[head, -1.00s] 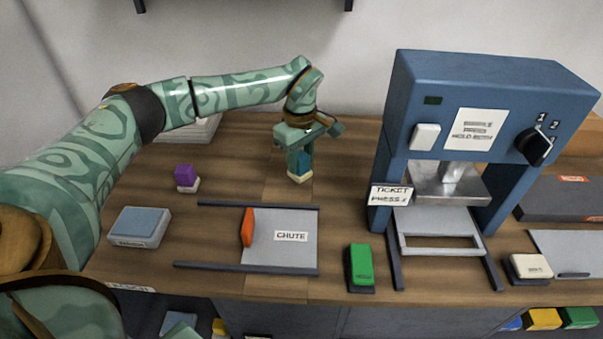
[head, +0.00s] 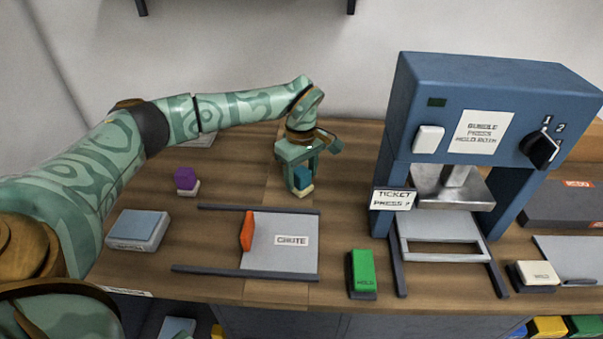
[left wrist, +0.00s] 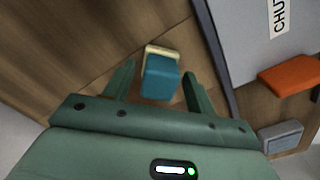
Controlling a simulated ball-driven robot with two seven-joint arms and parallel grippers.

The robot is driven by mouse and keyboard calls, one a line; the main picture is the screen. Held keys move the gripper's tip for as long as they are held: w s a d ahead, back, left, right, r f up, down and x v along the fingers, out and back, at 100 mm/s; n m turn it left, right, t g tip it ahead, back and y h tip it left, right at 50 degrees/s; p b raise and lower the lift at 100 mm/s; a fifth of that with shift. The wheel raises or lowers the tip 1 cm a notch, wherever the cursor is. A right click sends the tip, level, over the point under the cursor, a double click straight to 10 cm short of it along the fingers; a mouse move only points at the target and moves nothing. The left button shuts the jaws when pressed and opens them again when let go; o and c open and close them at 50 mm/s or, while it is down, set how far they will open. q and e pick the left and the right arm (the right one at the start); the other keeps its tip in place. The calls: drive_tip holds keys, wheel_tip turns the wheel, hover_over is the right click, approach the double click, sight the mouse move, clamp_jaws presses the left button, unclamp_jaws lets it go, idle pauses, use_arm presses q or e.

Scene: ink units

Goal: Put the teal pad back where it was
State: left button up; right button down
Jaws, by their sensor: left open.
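The teal pad (head: 303,178) has a cream base and is on or very near the wooden table, behind the chute. In the left wrist view the teal pad (left wrist: 160,78) is between the two fingers, with a gap showing on each side. My left gripper (head: 299,176) points down over it and is open, its fingers (left wrist: 159,70) on either side of the pad. The underside of the pad is hidden, so I cannot tell for sure that it rests on the table. My right gripper is not in view.
A purple pad (head: 186,178) stands to the left. The chute (head: 280,255) with an orange flap (head: 247,230) lies in front. A blue press (head: 500,85) stands right, with a green block (head: 362,272) before it. A grey-blue box (head: 138,231) is front left.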

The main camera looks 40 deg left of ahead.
sight(302, 171)
use_arm(q)
wheel_tip(302, 171, up, 12)
drive_tip(key=p, duration=0.3)
drive_tip(key=shift+p, duration=0.35)
idle(1.1)
